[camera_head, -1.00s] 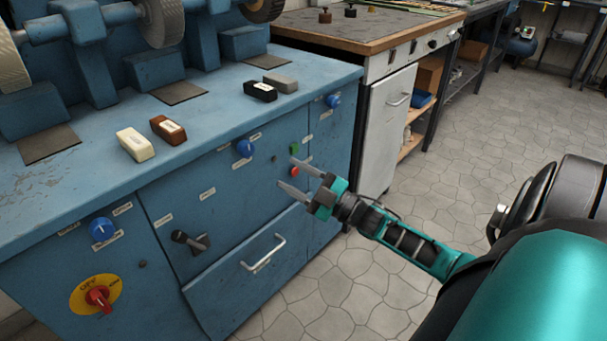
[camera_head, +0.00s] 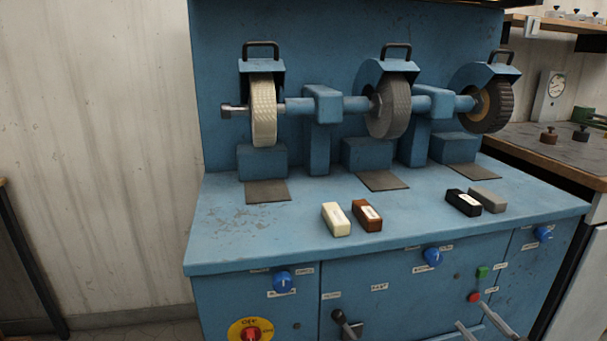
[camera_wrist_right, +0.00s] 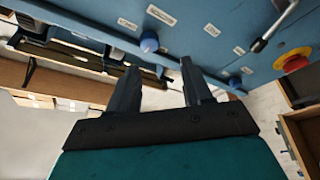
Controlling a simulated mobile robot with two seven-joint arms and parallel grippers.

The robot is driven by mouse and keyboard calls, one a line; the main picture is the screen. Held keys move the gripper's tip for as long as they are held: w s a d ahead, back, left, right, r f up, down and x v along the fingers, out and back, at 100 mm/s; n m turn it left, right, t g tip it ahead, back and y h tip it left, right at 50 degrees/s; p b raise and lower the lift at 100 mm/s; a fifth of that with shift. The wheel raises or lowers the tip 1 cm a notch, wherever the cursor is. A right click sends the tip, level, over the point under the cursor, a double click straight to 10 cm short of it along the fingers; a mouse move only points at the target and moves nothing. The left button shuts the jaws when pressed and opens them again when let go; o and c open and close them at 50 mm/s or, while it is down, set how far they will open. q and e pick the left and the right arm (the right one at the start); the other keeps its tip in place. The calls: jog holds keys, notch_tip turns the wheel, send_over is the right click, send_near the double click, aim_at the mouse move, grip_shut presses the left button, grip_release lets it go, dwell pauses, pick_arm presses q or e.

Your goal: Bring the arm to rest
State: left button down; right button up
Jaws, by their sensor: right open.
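My right gripper (camera_head: 470,315) shows only as two grey fingertips at the bottom edge of the head view, in front of the blue machine's front panel. The fingers are spread apart with nothing between them. In the right wrist view the gripper (camera_wrist_right: 158,72) is also open and empty, with the blue panel beyond it. Whether a fingertip touches the panel cannot be told. The rest of the right arm is out of the head view. My left gripper is in neither view.
The blue machine (camera_head: 230,245) carries several wheels on a shaft. A cream block (camera_head: 336,220), brown block (camera_head: 367,216), black block (camera_head: 463,202) and grey block (camera_head: 489,200) lie on its top.

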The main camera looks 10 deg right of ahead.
jog(key=s+a+f+m+g+h, duration=0.1)
jog(key=s+a+f+m+g, duration=0.25)
jog(key=a, duration=0.45)
jog(key=s+a+f+m+g+h, duration=0.1)
jog(key=s+a+f+m+g, duration=0.15)
jog(key=s+a, duration=0.4)
jog(key=s+a+f+m+g+h, duration=0.2)
jog(key=a+f+m+g, duration=0.15)
jog(key=a, duration=0.55)
pick_arm(q)
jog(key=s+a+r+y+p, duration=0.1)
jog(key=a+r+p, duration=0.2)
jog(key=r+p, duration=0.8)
jog(key=p, duration=0.4)
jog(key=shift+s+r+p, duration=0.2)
jog(key=shift+p, duration=0.1)
pick_arm(e)
notch_tip(320, 180, up, 10)
jog(key=s+d, duration=0.2)
jog(key=d, duration=0.1)
jog(key=shift+r+m+h, duration=0.25)
jog(key=shift+m+h, duration=0.1)
jog(key=shift+h, duration=0.05)
jog(key=shift+t, duration=0.25)
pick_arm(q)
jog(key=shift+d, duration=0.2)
pick_arm(e)
jog(key=shift+w, duration=0.1)
